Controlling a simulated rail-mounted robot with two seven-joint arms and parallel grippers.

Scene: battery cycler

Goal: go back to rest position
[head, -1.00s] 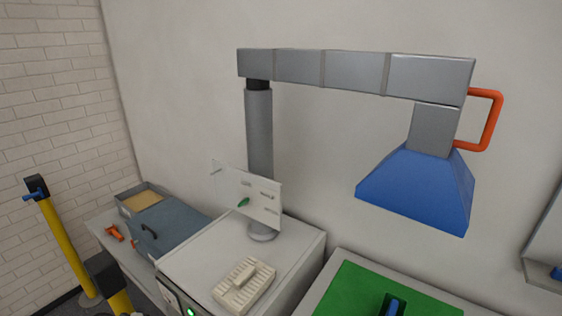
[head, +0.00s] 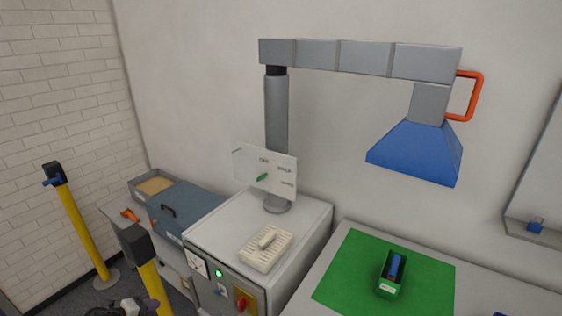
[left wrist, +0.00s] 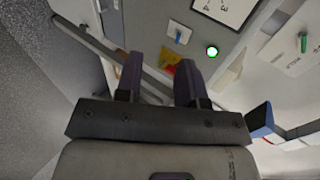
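My left gripper (left wrist: 158,78) shows in the left wrist view with its two dark fingers apart and nothing between them. Beyond the fingers is the front panel of the grey cycler cabinet, with a lit green button (left wrist: 212,51) and a red and yellow switch (left wrist: 170,60). In the head view the cabinet (head: 210,225) stands in the lower middle, with its green light (head: 219,273) and red knob on a yellow plate (head: 243,302). A dark part is cut off at the bottom edge of the head view. My right gripper is not in view.
A fume hood (head: 415,150) on a grey arm hangs over the bench. A green mat (head: 340,285) holds a green box (head: 390,280) with a blue item inside. Yellow posts (head: 80,230) stand at left. A blue-grey case (head: 185,210) sits beside the cabinet.

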